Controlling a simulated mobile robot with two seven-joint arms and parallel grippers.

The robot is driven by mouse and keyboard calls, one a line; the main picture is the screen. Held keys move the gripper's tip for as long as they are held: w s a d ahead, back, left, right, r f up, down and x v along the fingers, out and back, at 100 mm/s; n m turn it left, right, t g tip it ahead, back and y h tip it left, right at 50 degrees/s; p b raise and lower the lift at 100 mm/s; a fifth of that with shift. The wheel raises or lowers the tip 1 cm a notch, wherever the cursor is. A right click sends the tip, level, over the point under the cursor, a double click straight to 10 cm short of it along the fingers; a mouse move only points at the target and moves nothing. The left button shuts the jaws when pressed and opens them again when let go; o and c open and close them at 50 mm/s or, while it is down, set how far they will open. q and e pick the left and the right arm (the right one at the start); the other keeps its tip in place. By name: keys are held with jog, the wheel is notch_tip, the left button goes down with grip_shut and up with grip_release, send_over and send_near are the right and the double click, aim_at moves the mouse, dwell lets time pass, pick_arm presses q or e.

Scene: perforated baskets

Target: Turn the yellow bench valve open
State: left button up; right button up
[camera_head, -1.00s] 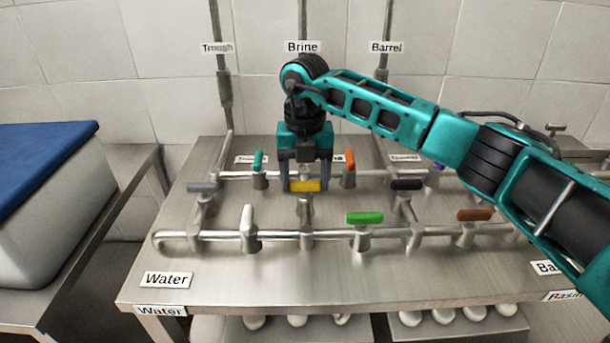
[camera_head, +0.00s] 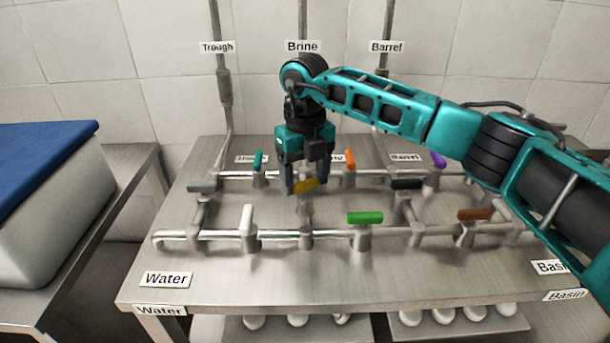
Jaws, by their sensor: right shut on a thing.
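The yellow valve handle (camera_head: 305,185) sits on the pipework in the middle of the steel bench (camera_head: 290,275). It is slightly tilted in the picture, its right end a little higher. My right gripper (camera_head: 306,186) points down from above and is shut on the yellow handle, with a finger at each end of it in the picture. The fingers hide part of the handle. My left gripper does not show.
Close by stand a teal handle (camera_head: 258,160), an orange handle (camera_head: 350,160), a black handle (camera_head: 406,184), a grey handle (camera_head: 203,187), a white handle (camera_head: 247,220) and a green handle (camera_head: 365,217). A brown handle (camera_head: 474,214) and a purple handle (camera_head: 438,160) are at right.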

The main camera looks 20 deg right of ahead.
aim_at(305, 182)
jog(key=n, duration=1.2)
jog(key=shift+n+b, duration=0.3)
jog(key=shift+b, duration=0.1)
dwell(0.3)
jog(key=o, duration=1)
jog(key=shift+o, duration=0.2)
jog(key=shift+r, duration=0.1)
notch_tip(305, 182, up, 13)
